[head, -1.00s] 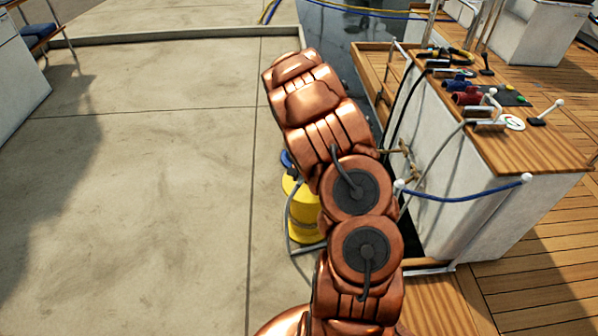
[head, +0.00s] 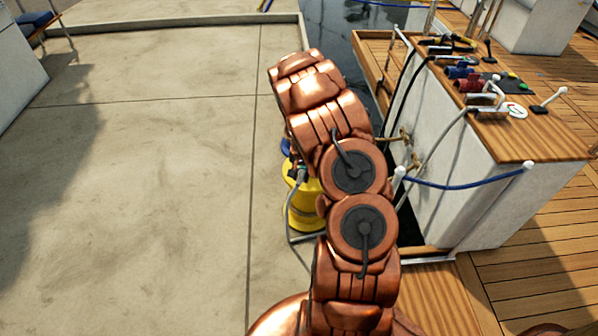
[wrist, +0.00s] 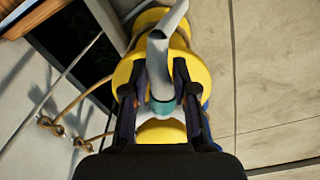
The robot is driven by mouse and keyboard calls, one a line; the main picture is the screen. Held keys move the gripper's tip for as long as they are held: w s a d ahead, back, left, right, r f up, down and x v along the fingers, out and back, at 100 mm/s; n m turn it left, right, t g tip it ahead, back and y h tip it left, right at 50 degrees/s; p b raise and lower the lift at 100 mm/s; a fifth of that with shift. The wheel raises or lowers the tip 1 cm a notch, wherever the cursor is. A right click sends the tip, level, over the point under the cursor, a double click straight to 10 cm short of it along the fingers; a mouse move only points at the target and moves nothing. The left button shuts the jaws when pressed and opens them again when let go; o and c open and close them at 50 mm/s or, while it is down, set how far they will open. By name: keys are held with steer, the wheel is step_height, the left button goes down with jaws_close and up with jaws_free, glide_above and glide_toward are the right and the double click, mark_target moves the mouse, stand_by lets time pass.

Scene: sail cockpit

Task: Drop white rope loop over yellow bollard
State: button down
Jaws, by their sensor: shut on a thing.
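The yellow bollard (head: 303,212) stands on the pale dock in the head view, partly hidden behind my arm. In the wrist view the bollard (wrist: 195,68) is directly beyond the fingers. My gripper (wrist: 157,88) is shut on the white rope loop (wrist: 158,55), which looks grey-white with a teal band between the fingers. In the head view a light rope length (head: 288,222) runs down beside the bollard's left side to its base. My arm hides most of the gripper there. I cannot tell whether the loop is around the bollard or only beside it.
A white console with a wooden top (head: 530,140) stands to the right, carrying winch handles and coloured fittings. A blue rope (head: 465,184) hangs along its edge. Brown rope on a cleat (wrist: 47,122) is left in the wrist view. The dock at left (head: 150,190) is clear.

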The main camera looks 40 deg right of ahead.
step_height(320, 180, down, 7)
steer(key=b, duration=0.1)
steer(key=shift+b, duration=0.3)
stand_by(0.5)
steer(key=shift+f, duration=0.1)
steer(key=c, duration=0.8)
jaws_free()
step_height(320, 180, up, 11)
steer(key=shift+a+f, duration=0.1)
steer(key=shift+a, duration=0.05)
steer(key=shift+r, duration=0.6)
